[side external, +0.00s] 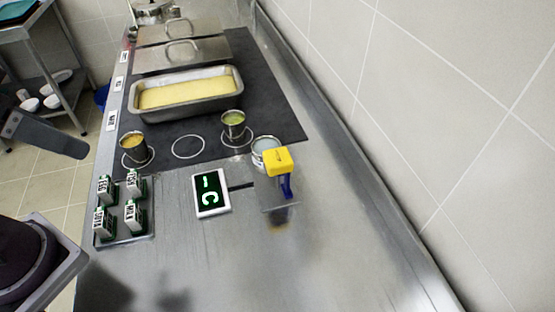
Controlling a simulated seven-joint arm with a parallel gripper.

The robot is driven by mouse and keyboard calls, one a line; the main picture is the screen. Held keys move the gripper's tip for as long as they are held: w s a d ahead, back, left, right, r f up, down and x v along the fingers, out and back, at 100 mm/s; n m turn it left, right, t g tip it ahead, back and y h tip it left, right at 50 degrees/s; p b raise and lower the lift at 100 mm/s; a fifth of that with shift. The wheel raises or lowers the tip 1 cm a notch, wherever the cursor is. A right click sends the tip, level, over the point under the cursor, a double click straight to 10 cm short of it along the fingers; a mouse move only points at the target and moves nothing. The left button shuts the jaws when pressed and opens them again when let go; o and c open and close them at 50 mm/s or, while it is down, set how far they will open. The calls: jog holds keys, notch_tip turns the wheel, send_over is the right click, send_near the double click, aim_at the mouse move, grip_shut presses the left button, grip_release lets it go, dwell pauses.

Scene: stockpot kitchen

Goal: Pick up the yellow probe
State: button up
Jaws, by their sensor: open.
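The yellow probe (277,160) has a blocky yellow head. It stands at a small holder (280,208) on the steel counter, right of the display. A blue part (287,186) shows just below the yellow head. The lower part of the probe cannot be made out clearly. My gripper's fingers do not show. Only dark parts, which look like my arm, enter at the left edge, well apart from the probe.
A display (211,193) reading "- C" stands left of the holder. Small metal cups (265,147) stand behind the probe and farther left. Labelled boxes (135,216) sit on a tray at the left. A long pan (185,105) lies farther back. The front counter is clear.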

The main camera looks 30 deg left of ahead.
jog(key=w+d+r+n+g+h, duration=0.1)
jog(key=w+d+r+n+g, duration=0.2)
jog(key=w+r, duration=0.7)
jog(key=n+g+y, duration=0.1)
jog(key=n+g, duration=0.2)
jog(key=n, duration=0.3)
send_over(278, 189)
notch_tip(278, 189, down, 32)
jog(key=shift+r, duration=0.1)
grip_shut()
